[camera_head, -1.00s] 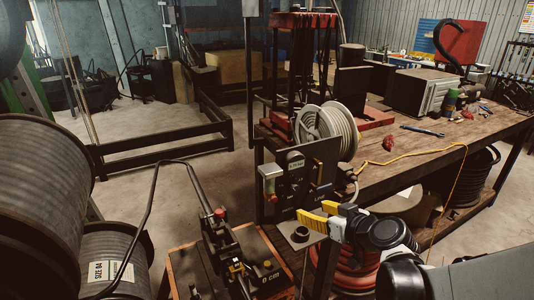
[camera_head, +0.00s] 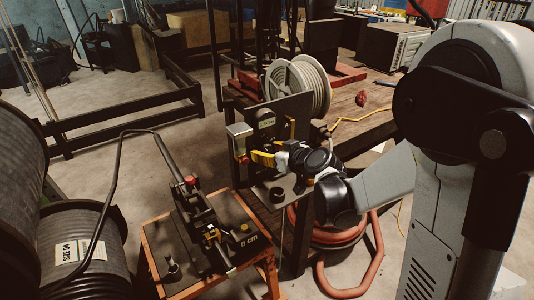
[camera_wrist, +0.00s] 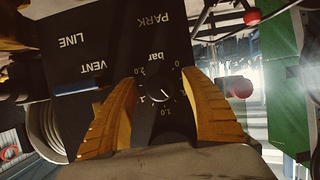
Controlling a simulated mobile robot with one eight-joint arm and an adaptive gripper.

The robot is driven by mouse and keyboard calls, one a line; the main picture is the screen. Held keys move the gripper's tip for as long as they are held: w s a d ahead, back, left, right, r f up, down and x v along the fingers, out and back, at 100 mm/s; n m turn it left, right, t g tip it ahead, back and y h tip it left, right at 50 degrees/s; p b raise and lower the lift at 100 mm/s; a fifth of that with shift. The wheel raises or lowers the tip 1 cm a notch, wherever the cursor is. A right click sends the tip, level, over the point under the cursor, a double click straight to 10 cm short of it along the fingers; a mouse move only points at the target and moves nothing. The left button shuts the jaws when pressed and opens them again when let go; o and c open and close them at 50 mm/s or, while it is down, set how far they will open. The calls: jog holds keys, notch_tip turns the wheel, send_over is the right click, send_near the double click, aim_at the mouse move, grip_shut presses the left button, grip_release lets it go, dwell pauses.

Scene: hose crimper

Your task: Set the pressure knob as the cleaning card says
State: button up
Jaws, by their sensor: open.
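The pressure knob (camera_wrist: 153,95) is a small black dial with a white pointer mark, on a dark panel (camera_wrist: 105,55) that appears upside down in the wrist view. Its scale reads "bar", with 0, 1.0 and 2.0 visible; the pointer's exact value is unclear. My gripper (camera_wrist: 160,78) is open, with one yellow finger on each side of the knob. Contact cannot be told. In the head view my gripper (camera_head: 262,157) is at the panel's front and hides the knob. A small pale label (camera_head: 266,122) on the panel is hard to read. I cannot identify a cleaning card.
A blue handle (camera_wrist: 78,88) by "VENT" and a red knob (camera_wrist: 240,87) flank my fingers. A hose reel (camera_head: 290,88) stands behind the panel. The crimper (camera_head: 205,225) sits on an orange-edged stand to the left.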

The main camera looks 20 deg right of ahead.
jog(key=shift+c, duration=0.4)
grip_shut()
jog(key=shift+f+m+y+b, duration=0.1)
jog(key=shift+m+y+b, duration=0.35)
jog(key=shift+m+y, duration=0.55)
jog(key=m+y+b, duration=0.1)
jog(key=m, duration=0.2)
jog(key=shift+g, duration=0.3)
jog(key=m+y+b, duration=0.2)
jog(key=m, duration=0.2)
jog(key=shift+y+b, duration=0.3)
jog(key=shift+b, duration=0.1)
